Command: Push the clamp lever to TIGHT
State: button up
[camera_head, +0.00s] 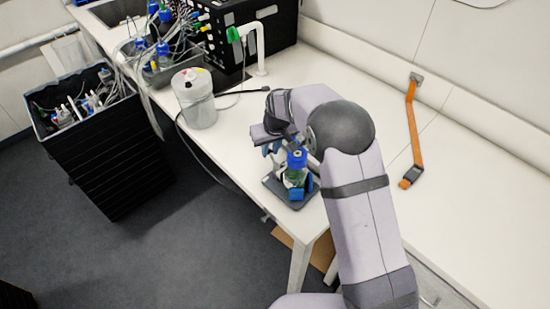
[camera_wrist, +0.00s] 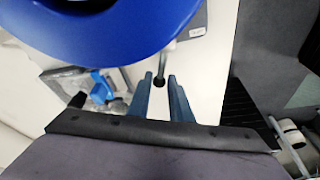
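A clear bottle with green contents (camera_head: 295,177) and a blue cap (camera_head: 297,158) stands on a dark base plate (camera_head: 272,184) at the table's front edge. A blue part (camera_head: 302,193) sits low at the bottle's front. My gripper (camera_head: 271,149) is just left of the cap, partly hidden by my arm. In the wrist view, a large blue round shape fills the top. My two blue-grey fingers (camera_wrist: 160,84) stand apart, with a thin metal rod (camera_wrist: 169,52) ending in a black tip (camera_wrist: 159,82) at the gap between them. I cannot tell whether they touch it. No TIGHT marking is readable.
A white container (camera_head: 194,98) stands left on the table, with a dark cable near it. A black crate (camera_head: 255,35) and a sink with tubing are behind. An orange strap (camera_head: 413,130) lies at the right.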

jog(key=shift+s+a+n+y, duration=0.15)
jog(key=shift+a+n, duration=0.1)
jog(key=shift+n, duration=0.35)
jog(key=shift+s+a+n+y, duration=0.15)
jog(key=shift+a+n, duration=0.05)
jog(key=shift+n, duration=0.4)
jog(key=shift+s+a+n+g+y+b, duration=0.15)
jog(key=shift+s+a+n+g+b, duration=0.1)
jog(key=shift+n+b, duration=0.25)
jog(key=shift+s+a+n+g+y+b, duration=0.15)
jog(key=shift+a+n+g+b, duration=0.1)
jog(key=shift+n, duration=0.45)
jog(key=shift+s+a+f+n+b, duration=0.15)
jog(key=shift+s+n+b, duration=0.1)
jog(key=shift+n+b, duration=0.4)
jog(key=shift+s+a+n, duration=0.1)
jog(key=shift+s+n, duration=0.1)
jog(key=shift+n, duration=0.35)
jog(key=shift+g, duration=0.3)
